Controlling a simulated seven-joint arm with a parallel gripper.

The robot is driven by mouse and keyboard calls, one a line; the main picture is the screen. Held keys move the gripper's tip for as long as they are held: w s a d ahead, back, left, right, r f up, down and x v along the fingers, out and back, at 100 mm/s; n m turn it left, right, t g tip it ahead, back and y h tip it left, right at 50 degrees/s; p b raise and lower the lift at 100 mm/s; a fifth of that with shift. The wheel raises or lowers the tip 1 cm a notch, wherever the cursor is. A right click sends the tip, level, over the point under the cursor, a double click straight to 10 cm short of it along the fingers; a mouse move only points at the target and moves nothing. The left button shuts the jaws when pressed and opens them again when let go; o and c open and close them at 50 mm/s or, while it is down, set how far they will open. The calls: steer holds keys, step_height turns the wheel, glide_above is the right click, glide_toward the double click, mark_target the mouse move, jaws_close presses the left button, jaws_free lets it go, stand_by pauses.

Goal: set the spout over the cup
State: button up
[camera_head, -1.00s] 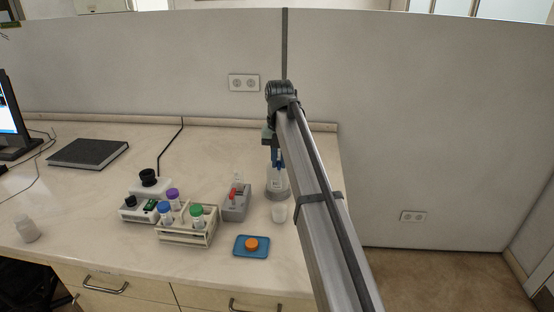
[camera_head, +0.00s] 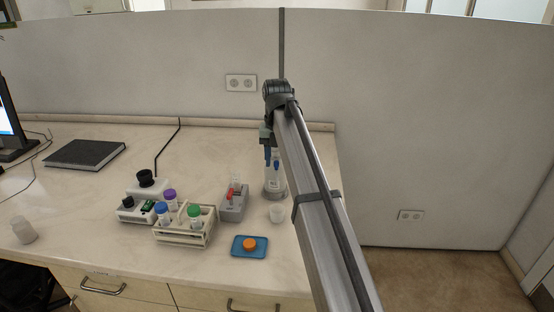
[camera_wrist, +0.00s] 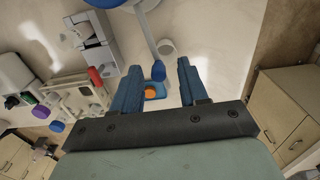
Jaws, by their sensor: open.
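The clear bottle (camera_head: 274,185) stands near the right edge of the bench, partly behind my gripper. In the wrist view, its spout (camera_wrist: 149,38) is a thin pale stem with a dark blue tip, running from the blue top at the upper edge. The white cup (camera_head: 277,213) stands in front of the bottle; in the wrist view (camera_wrist: 167,47) it is just right of the stem. My gripper (camera_wrist: 160,67) has its blue fingers apart, with the spout's tip appearing between them, nearer the left finger. I cannot tell whether a finger touches it. In the head view, my gripper (camera_head: 272,160) is at the bottle.
A blue tray with an orange cap (camera_head: 249,244) lies in front of the cup. The wall panel is behind.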

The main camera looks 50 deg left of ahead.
step_height(320, 180, up, 13)
steer(key=shift+r, duration=0.2)
stand_by(0.3)
stand_by(0.5)
